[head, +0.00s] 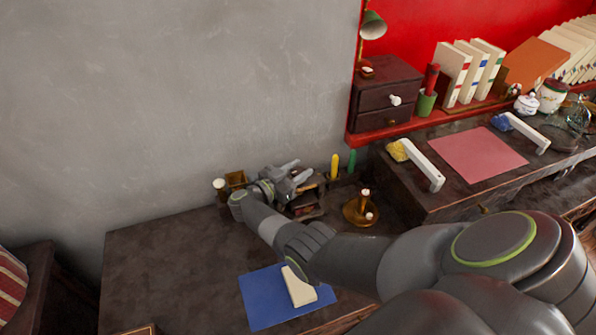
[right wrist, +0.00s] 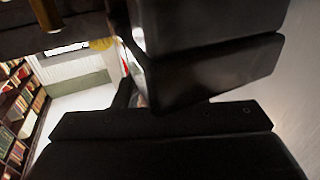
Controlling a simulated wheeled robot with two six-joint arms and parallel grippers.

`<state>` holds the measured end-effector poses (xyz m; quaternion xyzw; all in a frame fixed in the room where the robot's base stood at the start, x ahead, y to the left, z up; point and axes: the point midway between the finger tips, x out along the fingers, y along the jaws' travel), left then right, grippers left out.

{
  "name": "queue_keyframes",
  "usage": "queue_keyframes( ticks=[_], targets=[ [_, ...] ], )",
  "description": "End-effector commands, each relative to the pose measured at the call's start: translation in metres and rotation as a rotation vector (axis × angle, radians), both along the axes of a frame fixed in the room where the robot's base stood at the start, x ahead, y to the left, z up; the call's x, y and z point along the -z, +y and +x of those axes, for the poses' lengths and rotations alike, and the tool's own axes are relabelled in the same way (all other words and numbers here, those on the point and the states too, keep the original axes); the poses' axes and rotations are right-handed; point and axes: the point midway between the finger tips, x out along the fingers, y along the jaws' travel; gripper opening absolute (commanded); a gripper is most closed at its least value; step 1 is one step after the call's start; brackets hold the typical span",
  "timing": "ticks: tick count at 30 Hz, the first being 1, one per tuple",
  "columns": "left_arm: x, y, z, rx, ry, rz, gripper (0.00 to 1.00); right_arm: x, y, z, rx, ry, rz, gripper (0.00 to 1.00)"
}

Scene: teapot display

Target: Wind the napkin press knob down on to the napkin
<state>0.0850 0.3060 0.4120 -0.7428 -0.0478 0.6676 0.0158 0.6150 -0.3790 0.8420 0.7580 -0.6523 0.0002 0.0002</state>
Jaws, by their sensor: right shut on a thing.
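My right gripper (head: 290,178) is at the back of the dark table, over a small dark brown wooden stand, which appears to be the napkin press (head: 306,204). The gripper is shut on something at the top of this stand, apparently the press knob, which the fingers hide. In the right wrist view the dark jaws (right wrist: 195,95) fill most of the picture and what they hold cannot be made out. The napkin cannot be made out, and the gap between press plate and base is not clear. My left gripper is not in view.
A brass candle-holder-like piece (head: 360,209) stands right of the press, with yellow (head: 334,167) and green (head: 352,161) upright sticks behind. A small box (head: 236,180) stands left. A blue mat (head: 262,299) with a cream block (head: 299,288) lies in front. The table's left part is clear.

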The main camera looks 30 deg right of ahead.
Motion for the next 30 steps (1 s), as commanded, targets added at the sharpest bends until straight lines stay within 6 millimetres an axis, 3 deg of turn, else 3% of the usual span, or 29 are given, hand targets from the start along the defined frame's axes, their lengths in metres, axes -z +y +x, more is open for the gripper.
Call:
queue_keyframes(
  ticks=[2, 3, 8, 20, 30],
  targets=[
    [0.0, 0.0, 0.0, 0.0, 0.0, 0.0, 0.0, 0.001, 0.0, 0.0, -0.001, 0.0, 0.002, 0.15],
    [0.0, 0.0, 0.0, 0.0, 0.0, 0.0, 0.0, 0.001, 0.0, 0.0, -0.001, 0.0, 0.002, 0.39],
    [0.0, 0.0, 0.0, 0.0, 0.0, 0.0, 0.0, 0.0, 0.0, 0.0, -0.001, 0.0, 0.002, 0.58],
    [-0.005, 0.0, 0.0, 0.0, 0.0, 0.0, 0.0, -0.008, 0.0, 0.0, -0.001, 0.0, 0.001, 0.58],
    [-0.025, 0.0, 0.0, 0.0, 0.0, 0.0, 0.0, -0.057, 0.0, 0.0, -0.001, -0.005, 0.002, 0.58]
  ],
)
